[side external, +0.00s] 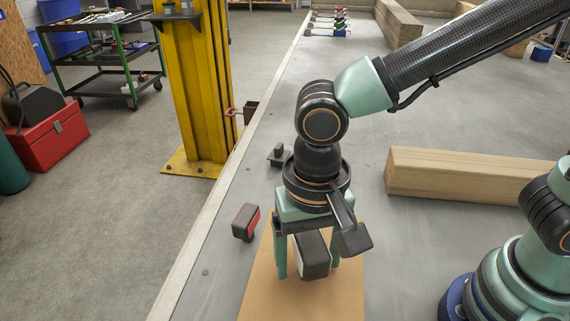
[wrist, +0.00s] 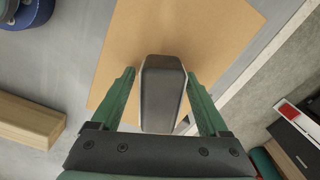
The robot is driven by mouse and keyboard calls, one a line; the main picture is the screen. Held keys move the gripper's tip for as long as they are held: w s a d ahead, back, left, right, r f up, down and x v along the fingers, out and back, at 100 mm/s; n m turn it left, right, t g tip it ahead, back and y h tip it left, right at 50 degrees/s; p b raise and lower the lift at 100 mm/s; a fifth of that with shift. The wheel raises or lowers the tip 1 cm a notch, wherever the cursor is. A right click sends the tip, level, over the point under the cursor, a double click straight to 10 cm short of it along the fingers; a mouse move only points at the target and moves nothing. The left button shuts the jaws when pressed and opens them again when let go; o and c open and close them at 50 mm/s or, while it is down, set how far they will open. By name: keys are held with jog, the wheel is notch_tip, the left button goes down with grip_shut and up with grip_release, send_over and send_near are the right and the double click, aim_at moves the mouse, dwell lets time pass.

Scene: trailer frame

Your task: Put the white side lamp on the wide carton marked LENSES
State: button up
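The lamp (side external: 312,257) has a dark housing with a thin pale edge. It stands over the tan carton top (side external: 258,292), seemingly resting on it. My gripper (side external: 308,268) points down with its green fingers on either side of the lamp. In the wrist view, the lamp (wrist: 162,92) lies between the fingertips of my gripper (wrist: 161,73), with a narrow gap at each side. The carton (wrist: 232,30) spreads beneath in that view. No LENSES marking shows.
A lamp with a red face (side external: 246,222) lies on the grey surface left of the carton. A small dark fitting (side external: 279,155) stands behind it. A wooden beam (side external: 465,176) lies at right. A yellow column (side external: 203,85) stands beyond the surface's left edge.

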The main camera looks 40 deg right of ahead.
aim_at(311, 236)
jog(key=shift+r, duration=0.1)
notch_tip(311, 236, up, 12)
jog(key=shift+f, duration=0.15)
jog(key=shift+w+d, duration=0.1)
jog(key=shift+d, duration=0.05)
jog(key=w+d+f+n+t, duration=0.1)
jog(key=w+d+n+t, duration=0.1)
jog(key=d, duration=1)
jog(key=w+d+f+n+t, duration=0.1)
jog(key=w+d+n+t, duration=0.1)
jog(key=d, duration=1)
jog(key=shift+w+d+f+n+t, duration=0.35)
jog(key=shift+w+t, duration=0.45)
jog(key=shift+w, duration=0.4)
jog(key=shift+a, duration=0.1)
